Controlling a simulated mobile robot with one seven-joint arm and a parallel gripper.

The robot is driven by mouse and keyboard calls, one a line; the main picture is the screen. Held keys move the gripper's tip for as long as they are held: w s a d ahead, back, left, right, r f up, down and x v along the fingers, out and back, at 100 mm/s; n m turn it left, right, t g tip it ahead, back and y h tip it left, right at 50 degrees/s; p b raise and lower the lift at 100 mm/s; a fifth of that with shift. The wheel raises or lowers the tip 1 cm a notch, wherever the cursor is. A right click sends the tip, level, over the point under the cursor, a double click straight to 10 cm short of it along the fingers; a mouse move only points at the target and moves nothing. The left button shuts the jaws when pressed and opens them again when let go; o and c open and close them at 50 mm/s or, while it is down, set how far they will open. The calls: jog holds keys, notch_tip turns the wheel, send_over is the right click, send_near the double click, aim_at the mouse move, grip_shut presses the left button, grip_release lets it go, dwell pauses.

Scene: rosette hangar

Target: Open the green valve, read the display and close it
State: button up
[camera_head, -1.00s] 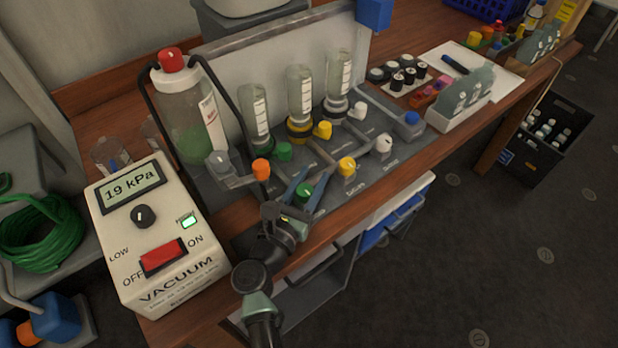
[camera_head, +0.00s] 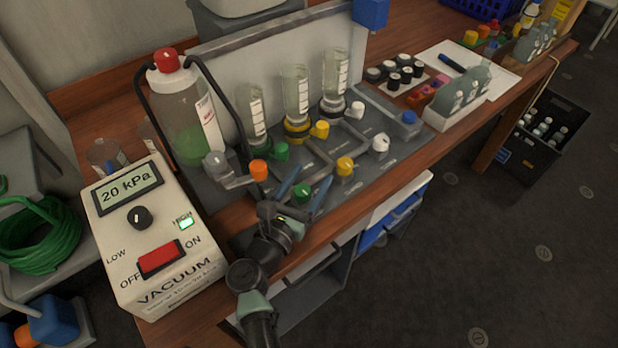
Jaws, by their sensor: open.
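A green valve knob (camera_head: 302,192) sits at the front of the grey valve panel, between the spread fingers of my gripper (camera_head: 306,184). My gripper is open, with a gap between its blue-grey fingers and the knob. Another green knob (camera_head: 281,151) sits behind it, below the left glass vessel. I cannot tell how far either green knob is turned. The display (camera_head: 127,194) on the white vacuum box (camera_head: 135,265) reads 20 kPa. The box's green light (camera_head: 186,223) is lit, and its red switch (camera_head: 161,259) lies between OFF and ON.
An orange knob (camera_head: 259,169) is close left of my gripper, a yellow knob (camera_head: 345,166) right of it. Glass vessels (camera_head: 297,95) stand behind. A bottle with green liquid (camera_head: 188,115) stands left. A white rack (camera_head: 458,107) is farther right.

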jog(key=v, duration=1.3)
jog(key=shift+b, duration=0.35)
